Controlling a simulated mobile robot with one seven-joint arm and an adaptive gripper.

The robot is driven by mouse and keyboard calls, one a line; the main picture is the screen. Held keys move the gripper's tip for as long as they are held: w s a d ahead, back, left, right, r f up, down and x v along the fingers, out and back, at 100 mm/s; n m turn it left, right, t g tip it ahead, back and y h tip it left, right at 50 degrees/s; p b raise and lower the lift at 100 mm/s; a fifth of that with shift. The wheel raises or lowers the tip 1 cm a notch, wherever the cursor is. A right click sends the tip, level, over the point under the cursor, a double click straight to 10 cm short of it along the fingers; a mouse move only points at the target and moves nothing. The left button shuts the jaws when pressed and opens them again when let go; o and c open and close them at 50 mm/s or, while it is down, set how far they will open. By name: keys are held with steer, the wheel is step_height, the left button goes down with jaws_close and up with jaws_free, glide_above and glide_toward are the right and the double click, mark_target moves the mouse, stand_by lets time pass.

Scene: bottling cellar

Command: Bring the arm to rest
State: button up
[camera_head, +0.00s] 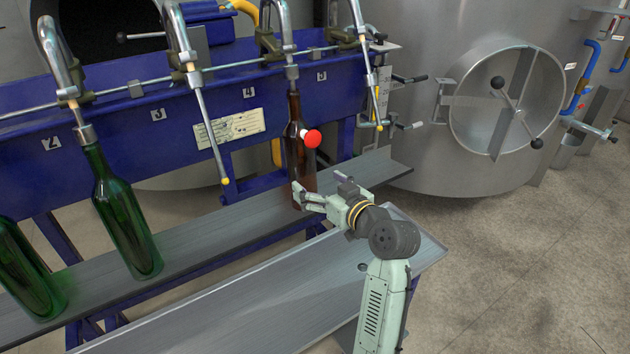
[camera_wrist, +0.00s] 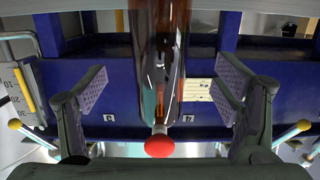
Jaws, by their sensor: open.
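My gripper (camera_head: 312,200) is at the end of my outstretched arm, low beside a brown bottle (camera_head: 294,150). The bottle stands upright on the metal shelf under a filling spout of the blue machine. In the wrist view the brown bottle (camera_wrist: 163,60) sits between my two open fingers, with a gap on each side; neither finger visibly touches it. A red ball with a white stem (camera_head: 312,138) shows by the bottle's upper part, and in the wrist view the red ball (camera_wrist: 160,146) lies in line with the bottle.
Two green bottles (camera_head: 122,215) (camera_head: 25,270) lean on the shelf (camera_head: 215,235) at the left. The blue filling machine (camera_head: 110,110) with hanging spouts and levers rises behind. A metal board (camera_head: 250,300) lies in front. A steel tank (camera_head: 440,90) stands behind right; floor (camera_head: 520,250) at right is clear.

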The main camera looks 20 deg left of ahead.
steer(key=shift+f+v, duration=0.2)
steer(key=shift+v, duration=1.1)
steer(key=shift+f+v, duration=0.15)
steer(key=shift+v, duration=1.15)
steer(key=shift+s, duration=0.1)
